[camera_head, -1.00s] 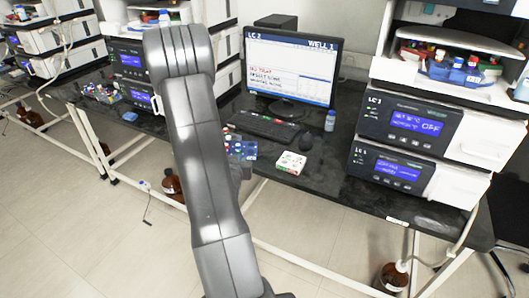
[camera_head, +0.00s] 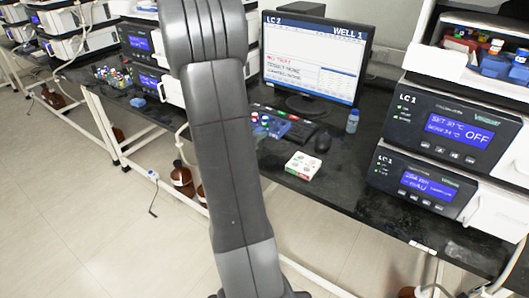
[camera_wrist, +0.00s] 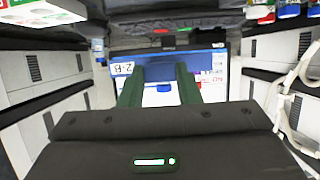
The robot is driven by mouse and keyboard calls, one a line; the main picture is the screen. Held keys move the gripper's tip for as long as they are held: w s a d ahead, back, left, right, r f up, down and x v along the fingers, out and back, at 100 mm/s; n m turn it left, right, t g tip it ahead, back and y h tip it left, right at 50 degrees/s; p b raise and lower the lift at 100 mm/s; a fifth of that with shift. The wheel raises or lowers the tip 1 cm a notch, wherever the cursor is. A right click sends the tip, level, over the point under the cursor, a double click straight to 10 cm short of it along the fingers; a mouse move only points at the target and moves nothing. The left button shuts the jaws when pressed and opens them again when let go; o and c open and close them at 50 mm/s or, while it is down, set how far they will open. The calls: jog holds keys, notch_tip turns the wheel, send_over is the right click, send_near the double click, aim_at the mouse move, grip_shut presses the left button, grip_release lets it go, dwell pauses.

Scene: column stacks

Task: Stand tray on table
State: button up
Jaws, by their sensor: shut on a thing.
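A blue tray (camera_head: 272,127) with small coloured-capped vials shows just right of my arm in the head view, in front of the keyboard. My arm hides its left part. My gripper is hidden in the head view. In the wrist view my gripper (camera_wrist: 160,80) shows two dark green fingers, shut on a grey-blue piece that I take to be part of the tray. The tray appears raised over the dark table (camera_head: 345,190); the gap beneath it is unclear.
The monitor (camera_head: 315,60), keyboard (camera_head: 296,130), mouse (camera_head: 323,142), blue-capped bottle (camera_head: 352,121) and small white box (camera_head: 303,166) stand around the tray. Instrument stacks (camera_head: 425,180) stand to the right. Table between box and right stack is clear.

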notch_tip(320, 180, down, 9)
jog(key=shift+r+b, duration=0.15)
jog(key=shift+b, duration=0.95)
jog(key=shift+r, duration=0.1)
jog(key=o, duration=0.5)
jog(key=shift+f, duration=0.2)
jog(key=o, duration=0.5)
jog(key=shift+r, duration=0.15)
jog(key=shift+s+a+r, duration=0.15)
jog(key=shift+s+a, duration=0.05)
jog(key=p+v, duration=0.1)
jog(key=v, duration=1)
jog(key=shift+s+a+r+p, duration=0.1)
jog(key=shift+s+p, duration=0.15)
jog(key=shift+p, duration=0.05)
